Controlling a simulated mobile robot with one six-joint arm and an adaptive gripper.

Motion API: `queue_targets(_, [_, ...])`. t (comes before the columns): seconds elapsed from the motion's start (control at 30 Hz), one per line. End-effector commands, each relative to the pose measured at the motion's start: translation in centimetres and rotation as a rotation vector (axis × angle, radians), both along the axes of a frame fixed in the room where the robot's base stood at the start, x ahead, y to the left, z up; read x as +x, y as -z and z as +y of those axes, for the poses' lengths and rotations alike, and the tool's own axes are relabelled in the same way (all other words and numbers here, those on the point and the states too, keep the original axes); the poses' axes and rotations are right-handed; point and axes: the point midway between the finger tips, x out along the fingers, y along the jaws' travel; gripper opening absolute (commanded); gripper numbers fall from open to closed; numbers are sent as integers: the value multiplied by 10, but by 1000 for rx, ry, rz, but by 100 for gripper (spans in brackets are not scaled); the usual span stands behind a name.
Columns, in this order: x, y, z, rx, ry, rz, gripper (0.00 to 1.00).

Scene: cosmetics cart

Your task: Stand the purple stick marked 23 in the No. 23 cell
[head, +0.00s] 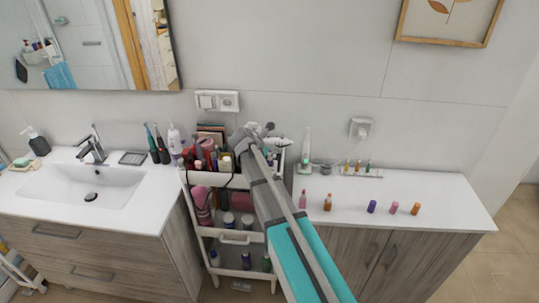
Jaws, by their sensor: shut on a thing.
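My gripper (264,130) is at the far end of my arm, over the back right of the cart's top tier. It is small and partly hidden by my arm. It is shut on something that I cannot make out. A dark purple stick (371,206) stands upright on the right counter, well apart from my gripper; any number on it is too small to read. A low clear rack (376,175) at the back of that counter holds several small sticks. No cell number can be read, so I cannot tell which cell is No. 23.
Pink (393,207) and orange (415,209) sticks stand right of the purple one. The white cart (230,180) is crowded with cosmetics. The counter's front right (450,215) is clear.

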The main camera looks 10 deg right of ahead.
Motion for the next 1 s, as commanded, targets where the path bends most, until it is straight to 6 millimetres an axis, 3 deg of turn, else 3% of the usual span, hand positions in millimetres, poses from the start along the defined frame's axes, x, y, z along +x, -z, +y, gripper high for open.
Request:
queue_targets(0.3, [0, 6, 0, 0, 0, 0, 0])
queue_targets(0.33, [0, 6, 0, 0, 0, 0, 24])
queue_targets(0.53, [0, 6, 0, 0, 0, 0, 61])
queue_targets(1.0, [0, 4, 0, 0, 0, 0, 62])
